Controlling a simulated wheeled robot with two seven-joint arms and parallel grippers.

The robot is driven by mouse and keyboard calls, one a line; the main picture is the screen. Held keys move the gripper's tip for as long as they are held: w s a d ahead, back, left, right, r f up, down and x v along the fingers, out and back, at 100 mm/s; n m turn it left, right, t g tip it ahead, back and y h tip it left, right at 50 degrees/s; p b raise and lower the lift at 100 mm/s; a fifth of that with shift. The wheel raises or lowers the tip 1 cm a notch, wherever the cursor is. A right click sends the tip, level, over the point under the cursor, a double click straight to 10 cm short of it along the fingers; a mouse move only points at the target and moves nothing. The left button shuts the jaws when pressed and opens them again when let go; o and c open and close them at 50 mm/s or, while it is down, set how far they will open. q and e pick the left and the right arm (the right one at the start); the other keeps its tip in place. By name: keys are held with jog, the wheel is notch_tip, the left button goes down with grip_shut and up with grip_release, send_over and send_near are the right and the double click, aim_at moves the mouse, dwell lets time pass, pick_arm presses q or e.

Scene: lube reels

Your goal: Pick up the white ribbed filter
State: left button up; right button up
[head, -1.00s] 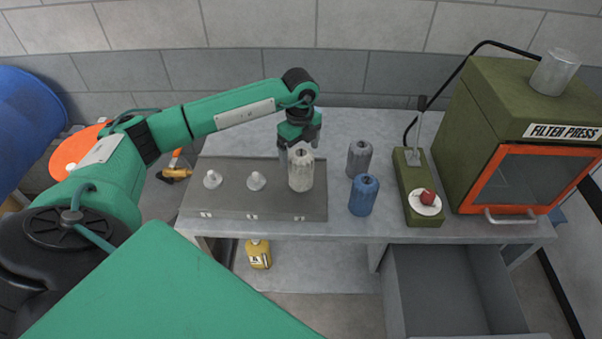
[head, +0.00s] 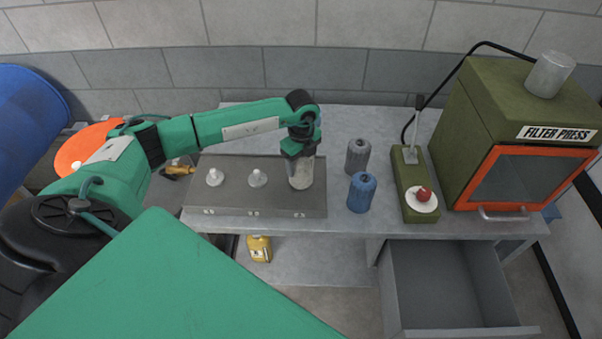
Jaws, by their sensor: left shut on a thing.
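The white ribbed filter (head: 301,178) stands upright at the right end of the grey tray (head: 230,201) on the bench. My left gripper (head: 301,160) has come down over it from above and is shut on its upper part, which hides the filter's top. I cannot tell whether the filter's base still touches the tray. My right gripper is not in view.
A grey filter (head: 357,156) and a blue filter (head: 361,192) stand close on the right. Beyond are a lever unit with a red knob (head: 424,194) and the green filter press (head: 500,135). A drawer (head: 450,285) hangs open below.

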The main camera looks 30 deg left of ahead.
pick_arm(q)
jog(key=shift+c, duration=0.8)
jog(key=shift+r, duration=0.1)
